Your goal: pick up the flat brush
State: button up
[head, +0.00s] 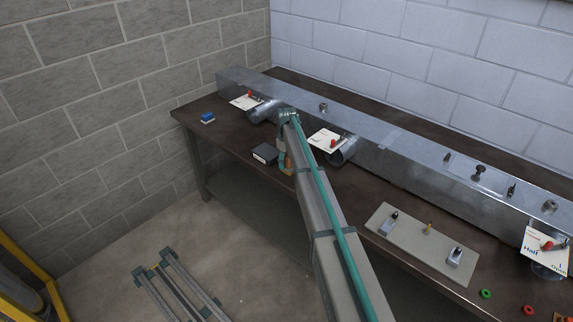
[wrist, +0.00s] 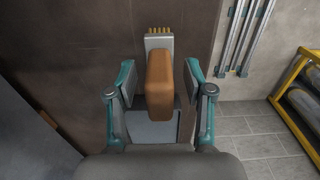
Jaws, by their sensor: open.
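The flat brush (wrist: 160,82) has a brown-orange handle, a grey metal ferrule and short yellow bristles pointing to the top of the wrist view. My gripper (wrist: 159,84) is open, with one finger on each side of the handle and visible gaps between. Whether the fingers are down at handle height cannot be told. In the head view a small orange part of the brush (head: 289,168) shows at the bench's front edge; my arm hides the rest of it and most of my gripper.
A grey block (wrist: 152,130) shows beneath the handle's near end. A dark box (head: 265,153) lies just left of the brush on the brown bench (head: 225,128). A long metal duct (head: 390,140) runs behind, with white cards on it. A grey plate (head: 420,243) lies right of my arm.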

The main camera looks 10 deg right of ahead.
grip_shut()
jog(key=shift+r, duration=0.15)
jog(key=shift+r+b, duration=0.3)
jog(key=shift+r, duration=0.25)
jog(key=s+r+b, duration=0.6)
jog(key=s+r, duration=0.5)
jog(key=s, duration=0.3)
jog(key=shift+r, duration=0.35)
jog(key=shift+d, duration=0.1)
jog(key=c, duration=0.7)
grip_release()
jog(key=shift+c, duration=0.2)
grip_shut()
